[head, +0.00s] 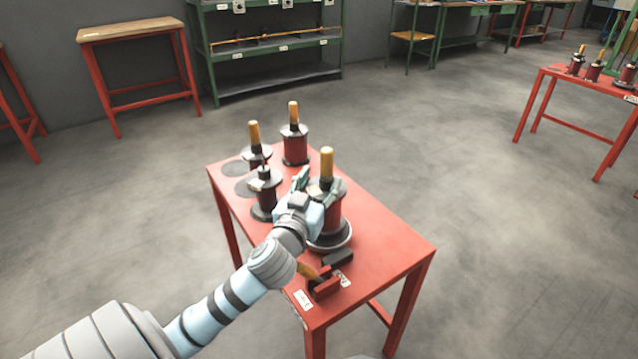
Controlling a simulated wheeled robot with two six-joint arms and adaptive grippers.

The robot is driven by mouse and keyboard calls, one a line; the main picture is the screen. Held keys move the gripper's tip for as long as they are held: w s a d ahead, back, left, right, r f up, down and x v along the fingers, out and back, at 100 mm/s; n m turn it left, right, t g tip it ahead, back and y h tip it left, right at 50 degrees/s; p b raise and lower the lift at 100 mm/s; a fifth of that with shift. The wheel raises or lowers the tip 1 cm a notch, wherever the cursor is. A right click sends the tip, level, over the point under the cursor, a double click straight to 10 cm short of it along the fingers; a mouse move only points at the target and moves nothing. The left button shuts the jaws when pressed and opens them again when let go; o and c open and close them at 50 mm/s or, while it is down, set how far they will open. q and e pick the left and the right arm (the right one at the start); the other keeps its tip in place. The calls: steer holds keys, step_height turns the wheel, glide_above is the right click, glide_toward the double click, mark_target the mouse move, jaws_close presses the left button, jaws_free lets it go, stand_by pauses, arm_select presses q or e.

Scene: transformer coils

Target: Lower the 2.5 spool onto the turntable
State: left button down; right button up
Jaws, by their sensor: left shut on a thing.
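A dark red spool (335,212) with a grey top flange and an upright yellow handle (327,163) stands at the right middle of the red table. My left gripper (318,188) is shut on it near its top, and the gripper hides its left side. The spool is upright over a round grey turntable (343,243) with a pale rim. I cannot tell whether a small gap is left between them. No size mark on the spool is readable. My right gripper is not in view.
Other spools stand on the red table (395,250): one at the back (295,146), one at the back left (256,153), one without a yellow handle (264,197). Flat grey discs (235,168) lie at the left. A red and black block (326,287) sits near the front edge.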

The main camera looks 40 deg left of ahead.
arm_select(q)
steer(key=shift+f+b, duration=0.45)
steer(key=shift+f, duration=0.25)
steer(key=c, duration=0.7)
jaws_free()
steer(key=shift+s, duration=0.1)
steer(key=v, duration=0.7)
steer(key=shift+s+d, duration=0.15)
